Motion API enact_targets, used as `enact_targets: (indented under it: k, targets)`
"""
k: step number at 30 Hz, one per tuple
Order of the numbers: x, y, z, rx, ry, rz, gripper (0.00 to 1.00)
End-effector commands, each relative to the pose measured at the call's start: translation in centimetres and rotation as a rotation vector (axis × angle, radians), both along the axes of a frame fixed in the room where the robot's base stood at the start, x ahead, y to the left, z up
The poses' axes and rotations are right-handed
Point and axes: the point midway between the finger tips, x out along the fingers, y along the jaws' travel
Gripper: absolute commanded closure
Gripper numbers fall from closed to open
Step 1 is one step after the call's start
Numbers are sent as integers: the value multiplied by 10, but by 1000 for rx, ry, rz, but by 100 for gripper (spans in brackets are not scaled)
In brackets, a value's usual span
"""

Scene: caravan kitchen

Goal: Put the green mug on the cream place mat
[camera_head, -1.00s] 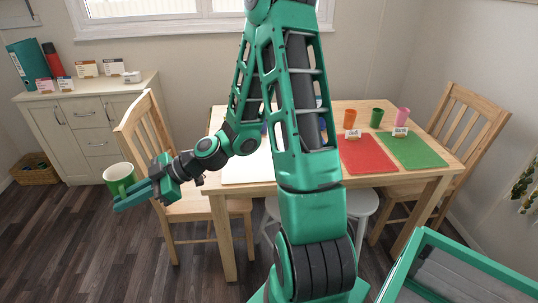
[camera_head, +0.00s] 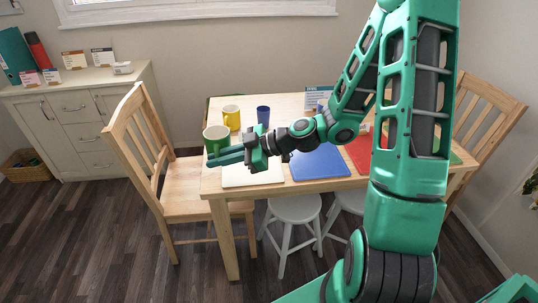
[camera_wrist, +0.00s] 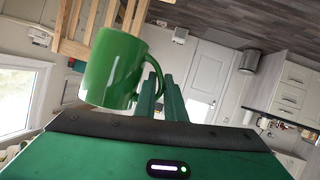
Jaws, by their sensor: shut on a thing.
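The green mug (camera_head: 216,138) is in my gripper (camera_head: 226,155), upright with its cream inside showing. In the wrist view the mug (camera_wrist: 112,70) is at the fingertips (camera_wrist: 160,100), which are shut on its handle. In the head view the mug and gripper appear over the left end of the table. The cream place mat (camera_head: 250,178) lies at the table's left end, partly covered from view by my gripper. The height of the mug above the table cannot be told.
A yellow mug (camera_head: 231,118) and a blue cup (camera_head: 263,115) stand behind my gripper. A blue mat (camera_head: 319,164) and a red mat (camera_head: 362,152) lie to the right. A wooden chair (camera_head: 165,160) stands at the table's left, and white stools (camera_head: 296,211) stand in front.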

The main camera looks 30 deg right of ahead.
Motion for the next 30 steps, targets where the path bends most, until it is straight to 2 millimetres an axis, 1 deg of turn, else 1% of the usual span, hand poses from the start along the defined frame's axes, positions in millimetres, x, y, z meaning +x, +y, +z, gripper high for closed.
enact_targets:
  k: [15, 18, 20, 23, 30]
  targets:
    - [1, 0, 0, 0, -1, 1, 100]
    - [2, -3, -2, 1, 0, 0, 100]
    - [5, -9, -6, 2, 1, -1, 100]
    - [11, -25, -16, 2, 1, -3, 100]
    - [28, -69, -45, 3, 0, -1, 100]
